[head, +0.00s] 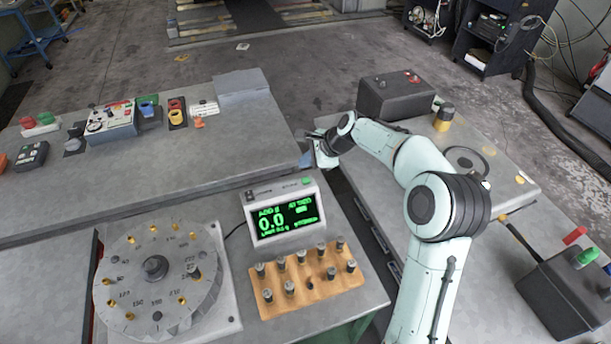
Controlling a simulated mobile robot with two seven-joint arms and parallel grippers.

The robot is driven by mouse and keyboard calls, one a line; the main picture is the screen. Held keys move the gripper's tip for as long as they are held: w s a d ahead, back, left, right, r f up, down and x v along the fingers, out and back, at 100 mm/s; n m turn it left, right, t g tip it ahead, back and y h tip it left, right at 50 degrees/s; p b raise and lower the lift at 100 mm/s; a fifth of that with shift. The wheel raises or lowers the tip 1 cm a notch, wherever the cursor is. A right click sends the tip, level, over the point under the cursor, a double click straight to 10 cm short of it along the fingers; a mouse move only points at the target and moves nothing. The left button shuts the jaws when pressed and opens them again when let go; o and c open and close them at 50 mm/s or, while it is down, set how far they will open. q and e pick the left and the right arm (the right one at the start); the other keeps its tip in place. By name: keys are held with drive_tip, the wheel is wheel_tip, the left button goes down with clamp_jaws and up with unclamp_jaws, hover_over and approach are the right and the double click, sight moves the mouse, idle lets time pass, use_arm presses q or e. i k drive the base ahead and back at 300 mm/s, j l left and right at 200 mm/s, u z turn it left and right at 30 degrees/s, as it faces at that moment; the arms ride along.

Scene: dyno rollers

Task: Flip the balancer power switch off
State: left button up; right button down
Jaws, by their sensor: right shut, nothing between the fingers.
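The balancer (254,232) is a light grey box with a lit green display (284,215) reading 0.0, on the near bench. Its top edge carries a small green part (307,181) at the right and a small dark part (251,196) at the left. I cannot tell for sure which of them is the power switch. My right gripper (306,158) is shut and empty. It appears just behind and above the balancer's right end, apart from it in the picture. My left gripper is not in view.
A wooden block (330,287) with several metal weights stands before the balancer. A numbered disc (135,290) lies to its left. Another bench (200,165) behind holds a control box (110,122) and coloured parts. A dark box (395,95) stands beyond my right arm.

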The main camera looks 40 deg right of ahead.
sight(249, 196)
drive_tip(key=k+j, duration=0.6)
drive_tip(key=j, duration=0.15)
drive_tip(key=k+j, duration=0.55)
drive_tip(key=j, duration=0.2)
